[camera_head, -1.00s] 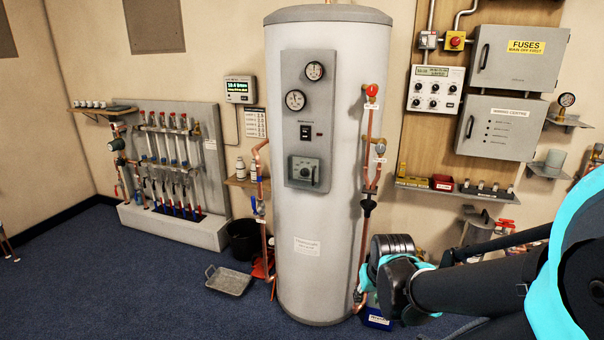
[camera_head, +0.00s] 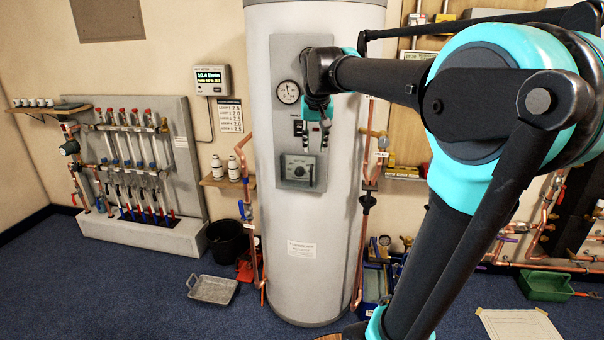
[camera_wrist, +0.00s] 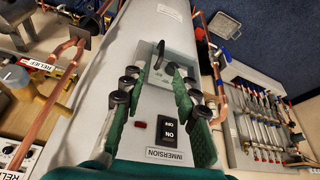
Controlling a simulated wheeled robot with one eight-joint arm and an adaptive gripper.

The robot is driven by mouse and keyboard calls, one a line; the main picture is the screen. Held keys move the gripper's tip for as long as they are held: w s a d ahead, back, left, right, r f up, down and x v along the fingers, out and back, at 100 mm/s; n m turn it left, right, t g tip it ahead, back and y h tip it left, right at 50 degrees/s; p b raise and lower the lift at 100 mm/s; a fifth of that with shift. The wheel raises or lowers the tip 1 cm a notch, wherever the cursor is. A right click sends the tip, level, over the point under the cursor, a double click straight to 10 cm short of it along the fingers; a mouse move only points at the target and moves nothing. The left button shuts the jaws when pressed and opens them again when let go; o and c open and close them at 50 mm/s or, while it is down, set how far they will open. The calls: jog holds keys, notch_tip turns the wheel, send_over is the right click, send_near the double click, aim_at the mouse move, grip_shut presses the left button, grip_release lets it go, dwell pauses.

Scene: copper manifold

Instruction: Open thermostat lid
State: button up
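The thermostat box (camera_head: 298,170) sits low on the grey panel of the white cylinder. Its front cover looks shut, with a dial visible and a dark upright handle (camera_head: 311,177) at its right side. In the wrist view the thermostat (camera_wrist: 172,72) lies ahead between the fingers, its dark handle (camera_wrist: 160,53) beyond the fingertips. My gripper (camera_head: 313,142) points down in front of the panel, just above the thermostat. In the wrist view my gripper (camera_wrist: 158,92) has its green fingers spread wide with nothing between them. It appears apart from the handle.
The immersion switch (camera_wrist: 167,128) and a small red lamp (camera_wrist: 140,124) are on the panel near the fingers. A round gauge (camera_head: 288,92) is above. Copper pipes run beside the cylinder (camera_head: 300,290). A tray (camera_head: 213,289) and black bucket (camera_head: 227,241) stand on the floor.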

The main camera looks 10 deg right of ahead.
aim_at(311, 174)
jog(key=x, duration=1.1)
jog(key=w+x, duration=0.1)
jog(key=x, duration=0.4)
jog(key=shift+w+a+f, duration=0.15)
jog(key=shift+w, duration=0.05)
jog(key=shift+c, duration=0.5)
grip_shut()
